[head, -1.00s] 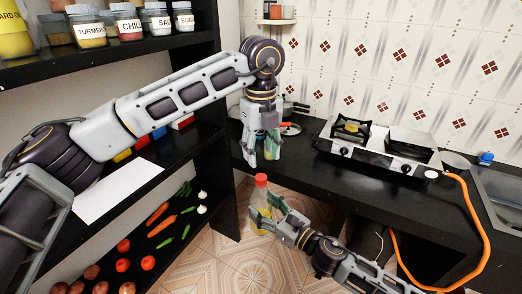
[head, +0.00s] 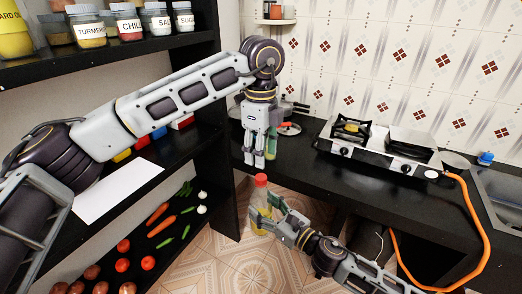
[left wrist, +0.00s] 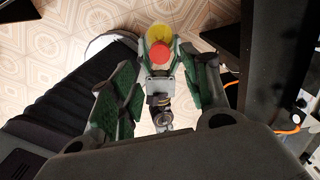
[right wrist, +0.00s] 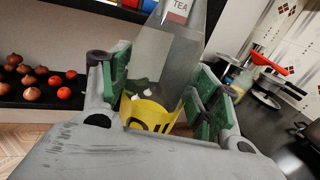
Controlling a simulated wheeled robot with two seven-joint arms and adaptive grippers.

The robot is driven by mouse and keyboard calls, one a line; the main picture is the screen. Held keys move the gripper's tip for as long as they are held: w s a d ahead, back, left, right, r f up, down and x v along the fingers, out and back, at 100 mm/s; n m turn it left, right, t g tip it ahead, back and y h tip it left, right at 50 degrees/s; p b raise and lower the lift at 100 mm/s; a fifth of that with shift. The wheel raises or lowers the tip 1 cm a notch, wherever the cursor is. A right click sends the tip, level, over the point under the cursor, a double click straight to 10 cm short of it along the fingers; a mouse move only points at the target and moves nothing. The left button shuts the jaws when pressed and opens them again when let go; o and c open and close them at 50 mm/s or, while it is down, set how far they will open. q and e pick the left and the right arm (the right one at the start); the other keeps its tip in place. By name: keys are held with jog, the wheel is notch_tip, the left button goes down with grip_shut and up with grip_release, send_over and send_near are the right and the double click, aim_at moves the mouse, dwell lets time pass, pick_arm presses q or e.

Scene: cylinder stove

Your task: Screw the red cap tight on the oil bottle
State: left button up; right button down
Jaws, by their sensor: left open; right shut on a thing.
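The oil bottle (head: 259,191) is clear with a bright red cap (head: 261,180) on top, and it is roughly upright. My right gripper (head: 268,213) is shut on the bottle's body, clear of the counter. In the right wrist view, the clear bottle (right wrist: 168,60) with its yellow label (right wrist: 150,113) stands between the green pads; its cap is out of that view. My left gripper (head: 259,163) is open and points down just above the cap. In the left wrist view, the red cap (left wrist: 160,52) lies between the spread fingers. I cannot tell how tight the cap sits.
A black counter (head: 300,165) holds a two-burner stove (head: 378,146) and pans (head: 290,108). An orange hose (head: 478,225) hangs at the right. Black shelves with spice jars (head: 126,24) and vegetables (head: 160,213) stand at the left. Open floor (head: 225,265) lies below the bottle.

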aim_at(261, 177)
pick_arm(q)
jog(key=shift+f, duration=0.1)
jog(key=shift+f, duration=3.9)
grip_shut()
jog(key=shift+m, duration=0.3)
